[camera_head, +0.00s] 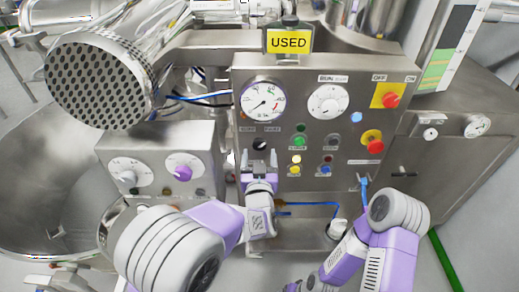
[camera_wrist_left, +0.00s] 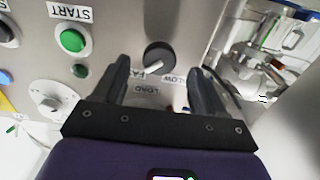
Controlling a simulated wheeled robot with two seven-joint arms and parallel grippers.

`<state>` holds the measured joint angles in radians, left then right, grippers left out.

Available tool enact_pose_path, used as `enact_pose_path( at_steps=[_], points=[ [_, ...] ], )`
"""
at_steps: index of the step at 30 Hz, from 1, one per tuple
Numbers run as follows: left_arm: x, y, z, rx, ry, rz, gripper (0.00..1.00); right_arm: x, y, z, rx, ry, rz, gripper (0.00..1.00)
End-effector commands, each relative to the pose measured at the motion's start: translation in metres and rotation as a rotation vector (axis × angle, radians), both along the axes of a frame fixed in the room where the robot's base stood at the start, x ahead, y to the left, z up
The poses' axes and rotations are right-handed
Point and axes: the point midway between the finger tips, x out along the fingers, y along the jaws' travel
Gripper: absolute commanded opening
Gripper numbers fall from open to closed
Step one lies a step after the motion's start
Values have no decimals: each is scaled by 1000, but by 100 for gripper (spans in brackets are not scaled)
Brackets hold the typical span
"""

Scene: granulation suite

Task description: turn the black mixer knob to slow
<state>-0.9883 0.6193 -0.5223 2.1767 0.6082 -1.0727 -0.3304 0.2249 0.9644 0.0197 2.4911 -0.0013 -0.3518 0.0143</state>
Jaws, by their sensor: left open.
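The black mixer knob (camera_head: 260,144) sits on the steel control panel under the large dial gauge, with small labels above it. In the left wrist view the round black knob (camera_wrist_left: 160,56) shows beyond and between the fingertips, with labels reading partly "FA" and "LOW" beside it. A pale mark shows on its face; I cannot tell its exact setting. My left gripper (camera_head: 259,160) is open and empty just below the knob, facing the panel. In the wrist view its two dark fingers (camera_wrist_left: 161,68) stand apart, one each side of the knob, apparently not touching it. My right gripper is out of view.
A smaller panel with a purple knob (camera_head: 183,172) stands left. A perforated drum (camera_head: 98,80) overhangs at upper left. A blue cable (camera_head: 364,188) hangs at right.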

Motion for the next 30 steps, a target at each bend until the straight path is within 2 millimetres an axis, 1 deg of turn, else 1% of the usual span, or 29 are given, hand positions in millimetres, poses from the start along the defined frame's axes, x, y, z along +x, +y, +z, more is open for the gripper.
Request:
enact_pose_path(
  at_steps=[1,3,6,10,16,17,27,30],
  points=[
    [8,0,0,3,-1,1,72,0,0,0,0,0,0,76],
    [17,0,0,1,0,1,72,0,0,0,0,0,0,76],
    [25,0,-1,1,1,-1,72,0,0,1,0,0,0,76],
    [30,0,0,1,1,-2,72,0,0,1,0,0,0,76],
    [30,0,0,1,1,-2,72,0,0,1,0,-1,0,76],
    [30,0,0,1,1,-2,69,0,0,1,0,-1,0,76],
    [30,0,-1,1,2,-2,17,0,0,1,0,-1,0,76],
    [30,0,-1,-1,2,-2,16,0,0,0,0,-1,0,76]
  ],
)
